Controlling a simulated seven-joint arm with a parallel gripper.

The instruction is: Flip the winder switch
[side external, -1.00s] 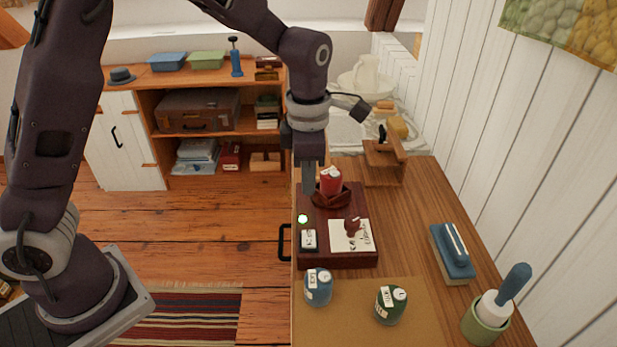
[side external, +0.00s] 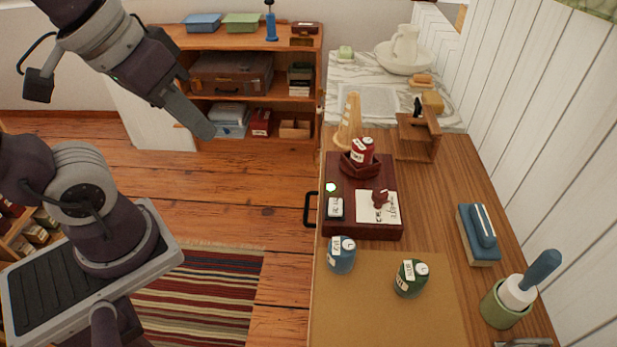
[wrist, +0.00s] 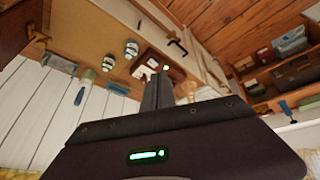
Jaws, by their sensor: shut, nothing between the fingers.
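A dark red wooden box (side external: 362,231) stands on the desk, also in the wrist view (wrist: 150,54). On its left side are a glowing green-white light (side external: 331,187) and a small dark block with a white label (side external: 335,208), perhaps the winder switch; its lettering and lever position are too small to read. The light glows green in the wrist view (wrist: 166,68).
A wooden stand (side external: 349,125) and brown rack (side external: 416,140) are behind. A blue-topped block (side external: 478,235) lies right. Air left of the desk is clear.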

